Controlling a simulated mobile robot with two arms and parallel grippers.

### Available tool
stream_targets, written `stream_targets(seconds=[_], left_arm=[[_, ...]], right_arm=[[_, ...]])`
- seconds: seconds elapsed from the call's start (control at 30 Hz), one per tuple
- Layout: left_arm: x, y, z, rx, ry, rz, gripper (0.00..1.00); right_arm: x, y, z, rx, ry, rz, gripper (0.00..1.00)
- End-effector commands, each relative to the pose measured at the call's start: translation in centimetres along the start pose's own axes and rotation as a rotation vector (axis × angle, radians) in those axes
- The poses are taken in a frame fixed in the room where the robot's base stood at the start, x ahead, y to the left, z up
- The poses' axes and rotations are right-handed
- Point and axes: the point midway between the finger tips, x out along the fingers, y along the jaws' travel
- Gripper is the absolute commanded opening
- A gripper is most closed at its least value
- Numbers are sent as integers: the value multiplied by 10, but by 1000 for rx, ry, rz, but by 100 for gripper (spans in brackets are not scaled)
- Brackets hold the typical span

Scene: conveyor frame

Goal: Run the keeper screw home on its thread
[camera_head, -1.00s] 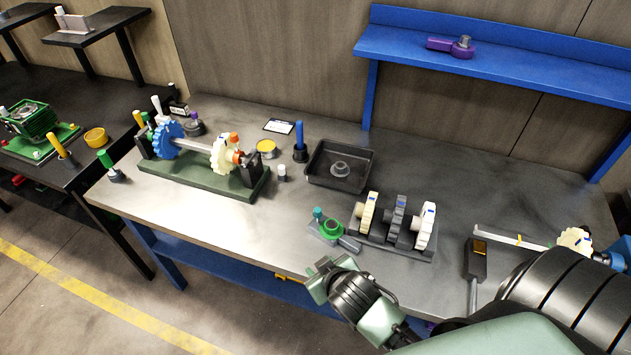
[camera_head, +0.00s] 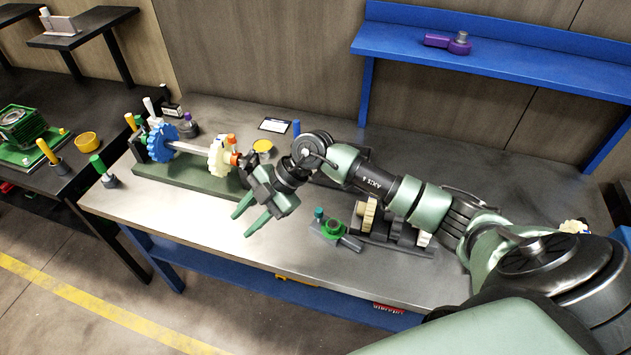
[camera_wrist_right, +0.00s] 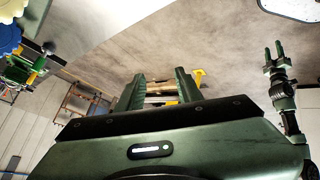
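The shaft fixture has a green base (camera_head: 190,184), a blue gear (camera_head: 160,143) and a cream gear (camera_head: 217,156). An orange-topped piece (camera_head: 232,140) and an orange collar (camera_head: 236,158) sit at the shaft's right end. I cannot tell for sure which part is the keeper screw. My right gripper (camera_head: 243,223) is open and empty, in front of the fixture's right end and apart from the orange parts. Its spread fingers (camera_wrist_right: 159,90) show in the right wrist view. My left gripper (camera_wrist_right: 273,52) appears there too, fingers apart and empty; it is outside the head view.
My right arm crosses the bench and partly hides the black tray and the gear rack (camera_head: 380,235). A yellow-topped tin (camera_head: 263,146) is behind the gripper. A blue shelf (camera_head: 480,60) overhangs the back right. The bench's front left is clear.

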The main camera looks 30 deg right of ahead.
Motion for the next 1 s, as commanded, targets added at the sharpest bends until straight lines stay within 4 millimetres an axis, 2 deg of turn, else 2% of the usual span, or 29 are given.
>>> stream_targets(seconds=[0.03, 0.1, 0.2, 0.3, 0.4, 0.57, 1.0], left_arm=[[-1, 0, 0, 0, 0, 0, 45], [-1, 0, 0, 0, 0, 0, 45], [-1, 0, 0, 0, 0, 0, 45], [-1, 0, 0, -1, 0, 0, 45], [-1, 0, 0, -1, 0, 0, 45], [8, 0, 1, -1, -1, 0, 45], [57, 1, 5, 0, -1, 0, 45]], right_arm=[[-19, -4, 34, 41, -140, -75, 36], [-45, -14, 73, 118, -310, -158, 36], [-83, -23, 111, 221, -504, -225, 36], [-111, -28, 132, 297, -630, -256, 36], [-125, -32, 143, 338, -694, -270, 36], [-121, -37, 151, 351, -712, -274, 36], [-74, -59, 187, 347, -707, -273, 36]])
